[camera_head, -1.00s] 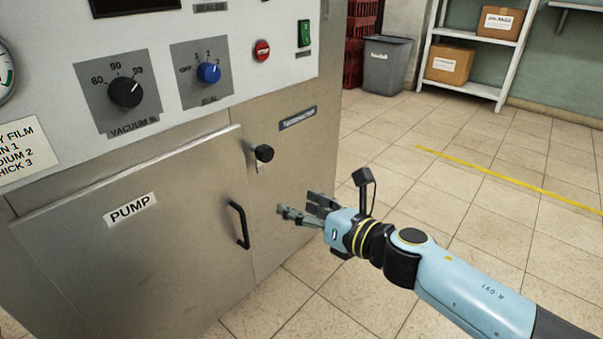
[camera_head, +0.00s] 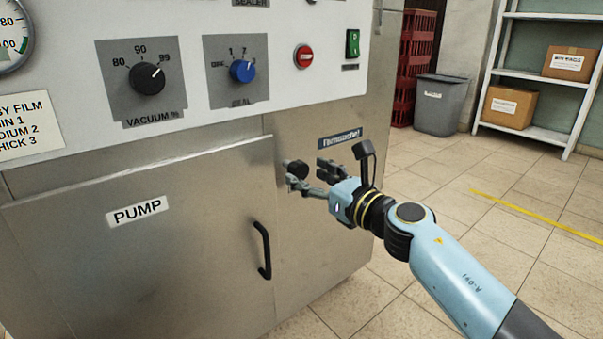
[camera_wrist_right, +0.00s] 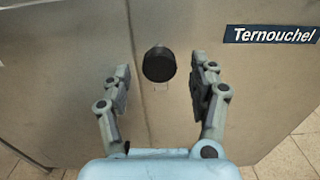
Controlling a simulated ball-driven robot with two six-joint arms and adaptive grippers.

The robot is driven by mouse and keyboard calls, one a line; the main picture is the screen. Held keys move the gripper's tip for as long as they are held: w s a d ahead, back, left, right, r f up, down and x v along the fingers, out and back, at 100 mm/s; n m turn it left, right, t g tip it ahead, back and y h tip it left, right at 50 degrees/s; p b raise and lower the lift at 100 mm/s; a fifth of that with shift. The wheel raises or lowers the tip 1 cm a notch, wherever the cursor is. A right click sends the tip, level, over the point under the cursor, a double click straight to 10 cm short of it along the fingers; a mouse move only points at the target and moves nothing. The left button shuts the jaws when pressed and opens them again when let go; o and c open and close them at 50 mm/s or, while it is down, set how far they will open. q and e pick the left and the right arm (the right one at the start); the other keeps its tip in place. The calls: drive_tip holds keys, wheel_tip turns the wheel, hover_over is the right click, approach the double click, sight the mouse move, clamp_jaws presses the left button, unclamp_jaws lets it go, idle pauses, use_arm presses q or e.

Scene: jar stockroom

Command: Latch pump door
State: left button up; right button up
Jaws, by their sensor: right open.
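The pump door (camera_head: 130,245) is a grey metal panel labelled PUMP with a black bar handle (camera_head: 263,250) near its right edge. A round black latch knob (camera_head: 297,170) sits on the cabinet just right of the door's upper right edge. My right gripper (camera_head: 308,176) is open in front of the knob. In the right wrist view the knob (camera_wrist_right: 159,64) lies between and just beyond the open fingertips (camera_wrist_right: 162,76). I cannot tell whether either finger touches it. The fingers partly cover the knob's surroundings in the head view. My left gripper is not in view.
Above the door is a white control panel (camera_head: 190,120) with a vacuum dial (camera_head: 147,79), a blue seal knob (camera_head: 242,71), a red button (camera_head: 303,56) and a green switch (camera_head: 352,43). Open tiled floor (camera_head: 440,190) lies right. A grey bin (camera_head: 438,105) and shelves stand behind.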

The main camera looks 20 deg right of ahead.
sight(302, 172)
drive_tip(key=shift+x, duration=1.2)
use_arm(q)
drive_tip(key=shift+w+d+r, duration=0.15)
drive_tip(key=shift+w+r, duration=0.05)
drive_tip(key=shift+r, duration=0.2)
use_arm(e)
drive_tip(key=shift+w+a, duration=0.15)
drive_tip(key=shift+w, duration=0.15)
drive_tip(key=c, duration=1.2)
drive_tip(key=shift+o, duration=0.2)
